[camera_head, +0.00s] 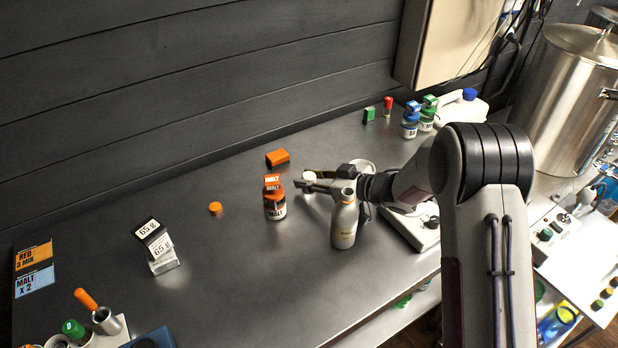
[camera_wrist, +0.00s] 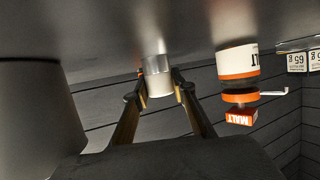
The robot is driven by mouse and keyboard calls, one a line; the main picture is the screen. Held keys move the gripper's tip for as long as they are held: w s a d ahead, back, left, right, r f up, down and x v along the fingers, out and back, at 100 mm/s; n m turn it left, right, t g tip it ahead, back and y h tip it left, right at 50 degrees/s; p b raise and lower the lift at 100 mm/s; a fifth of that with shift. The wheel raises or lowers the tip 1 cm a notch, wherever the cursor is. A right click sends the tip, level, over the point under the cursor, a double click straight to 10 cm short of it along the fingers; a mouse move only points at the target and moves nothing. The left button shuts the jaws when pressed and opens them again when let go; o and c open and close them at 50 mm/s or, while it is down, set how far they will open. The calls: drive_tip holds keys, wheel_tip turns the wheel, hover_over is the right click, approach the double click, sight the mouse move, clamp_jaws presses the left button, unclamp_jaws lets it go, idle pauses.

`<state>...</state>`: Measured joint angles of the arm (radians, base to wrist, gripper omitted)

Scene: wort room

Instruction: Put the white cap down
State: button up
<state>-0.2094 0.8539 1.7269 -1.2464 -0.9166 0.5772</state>
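The white cap (camera_head: 310,175) is small and pale and sits at the end of my gripper (camera_head: 312,180), a little right of the malt jar. In the wrist view the white cap (camera_wrist: 160,85) is between the two fingertips of my gripper (camera_wrist: 158,88), which close in on its sides. A grey band shows against the cap on the bench side; I cannot tell if it is a reflection. The steel bench (camera_head: 230,270) is close to the cap, but I cannot tell whether they touch.
A pale bottle (camera_head: 344,222) stands right beside my gripper. The malt jar (camera_head: 275,203) with its orange lid stands left of it. An orange block (camera_head: 278,158) is behind, and an orange cap (camera_head: 215,208) lies farther left. The bench between there and the 65 g labels (camera_head: 160,250) is clear.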

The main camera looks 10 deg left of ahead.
drive_tip(key=shift+o, duration=1.3)
drive_tip(key=shift+r, duration=0.1)
drive_tip(key=shift+d+r, duration=0.1)
drive_tip(key=v, duration=1.2)
drive_tip(key=shift+w, duration=0.1)
